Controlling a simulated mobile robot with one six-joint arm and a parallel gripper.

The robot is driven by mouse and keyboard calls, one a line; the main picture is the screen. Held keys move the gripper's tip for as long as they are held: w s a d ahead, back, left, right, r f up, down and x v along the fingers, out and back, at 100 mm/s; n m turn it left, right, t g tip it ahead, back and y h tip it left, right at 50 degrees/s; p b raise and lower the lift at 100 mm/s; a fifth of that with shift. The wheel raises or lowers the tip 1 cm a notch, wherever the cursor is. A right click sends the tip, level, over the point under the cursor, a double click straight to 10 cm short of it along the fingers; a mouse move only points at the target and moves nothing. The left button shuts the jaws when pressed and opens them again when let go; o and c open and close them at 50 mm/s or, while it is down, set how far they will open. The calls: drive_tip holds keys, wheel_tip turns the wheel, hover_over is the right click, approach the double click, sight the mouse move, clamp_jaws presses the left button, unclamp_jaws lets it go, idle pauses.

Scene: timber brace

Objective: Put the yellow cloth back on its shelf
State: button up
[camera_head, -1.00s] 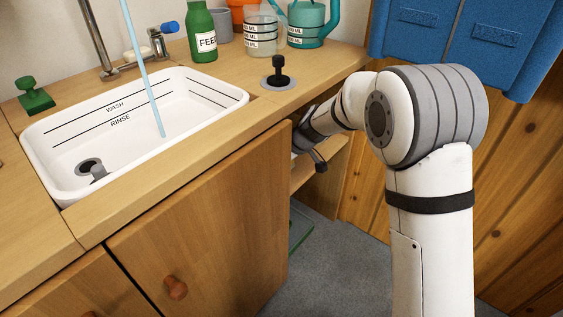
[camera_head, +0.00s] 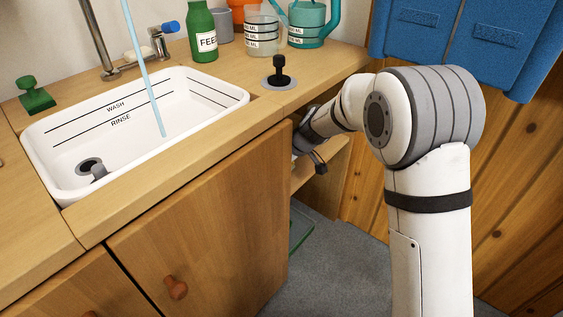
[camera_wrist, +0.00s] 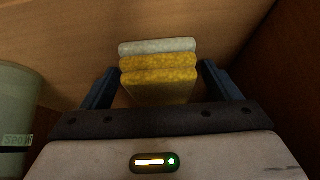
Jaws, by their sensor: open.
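The yellow cloth (camera_wrist: 160,78) is a folded, textured stack with a pale grey-white layer (camera_wrist: 157,46) along its far side. It lies on a wooden shelf surface in the wrist view. My gripper (camera_wrist: 157,84) is open, with one dark blue finger on each side of the cloth. Small gaps show between the fingers and the cloth. In the head view my wrist (camera_head: 315,140) reaches under the counter beside the cupboard door, and the fingers and cloth are hidden there.
A pale green container (camera_wrist: 18,100) with a label stands left of my gripper. A dark wooden wall (camera_wrist: 285,70) is at the right. The cupboard door (camera_head: 205,225) stands close to my wrist. The sink (camera_head: 135,125) and several bottles and cups are on the counter above.

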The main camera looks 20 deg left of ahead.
idle(0.3)
drive_tip(key=p+v, duration=0.4)
drive_tip(key=v, duration=0.8)
drive_tip(key=shift+d+r, duration=0.1)
drive_tip(key=s+d+m+h, duration=0.3)
drive_tip(key=s+d+m, duration=0.3)
drive_tip(key=s+d, duration=0.6)
drive_tip(key=s+d+r+m+g+h, duration=0.1)
drive_tip(key=s+d+m+h, duration=0.2)
drive_tip(key=s+d+m, duration=0.4)
drive_tip(key=s+d, duration=0.5)
drive_tip(key=d, duration=0.5)
drive_tip(key=shift+s+d+r+g, duration=0.15)
drive_tip(key=shift+s+d+g, duration=0.15)
drive_tip(key=shift+s, duration=0.1)
